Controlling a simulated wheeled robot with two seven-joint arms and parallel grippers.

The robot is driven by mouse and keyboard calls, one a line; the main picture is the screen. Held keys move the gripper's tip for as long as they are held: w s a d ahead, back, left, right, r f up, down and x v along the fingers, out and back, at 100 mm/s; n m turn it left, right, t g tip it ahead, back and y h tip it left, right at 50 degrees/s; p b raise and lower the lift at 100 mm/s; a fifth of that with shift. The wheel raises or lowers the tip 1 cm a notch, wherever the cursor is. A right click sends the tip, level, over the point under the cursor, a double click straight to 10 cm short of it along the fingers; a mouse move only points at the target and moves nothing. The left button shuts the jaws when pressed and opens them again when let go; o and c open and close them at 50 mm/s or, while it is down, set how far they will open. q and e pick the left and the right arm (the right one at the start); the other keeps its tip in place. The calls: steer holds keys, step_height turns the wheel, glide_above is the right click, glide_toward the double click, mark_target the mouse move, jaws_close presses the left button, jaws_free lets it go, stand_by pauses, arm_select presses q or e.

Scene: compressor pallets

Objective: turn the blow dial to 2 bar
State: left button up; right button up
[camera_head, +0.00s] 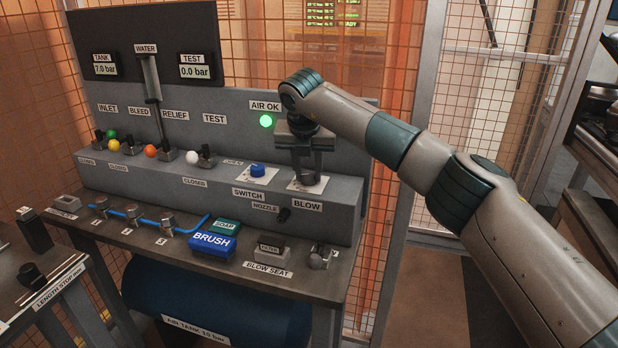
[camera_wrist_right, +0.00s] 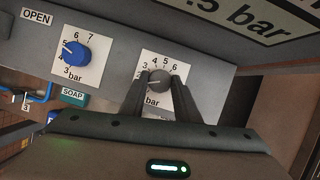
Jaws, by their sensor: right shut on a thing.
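The blow dial (camera_wrist_right: 158,82) is a grey knob on a white scale plate with numbers around it, seen in the right wrist view. My right gripper (camera_wrist_right: 158,92) has a finger on each side of it and is shut on it. In the head view my right gripper (camera_head: 306,172) points down at the dial above the BLOW label (camera_head: 307,205). The dial is mostly hidden there by the fingers. Its pointer seems to face the low numbers at the left, but the exact reading is too small to tell. My left gripper is not in view.
The blue switch dial (camera_head: 257,170) sits just left of the blow dial. A green AIR OK lamp (camera_head: 266,121) glows behind. Valve levers line the panel's left. A blue brush block (camera_head: 211,241), a green soap block (camera_head: 227,224) and metal fittings occupy the lower shelf.

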steer(key=m+h, duration=0.1)
steer(key=m, duration=0.1)
steer(key=shift+a+m+b, duration=0.1)
steer(key=shift+m+b, duration=0.2)
steer(key=shift+b, duration=0.1)
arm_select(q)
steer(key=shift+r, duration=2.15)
arm_select(e)
steer(key=shift+m+g+h, duration=0.3)
steer(key=shift+m+h, duration=0.1)
steer(key=shift+m, duration=0.7)
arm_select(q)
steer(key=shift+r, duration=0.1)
arm_select(e)
steer(key=o, duration=1)
steer(key=shift+o, duration=0.2)
steer(key=shift+a, duration=0.1)
steer(key=shift+r, duration=0.1)
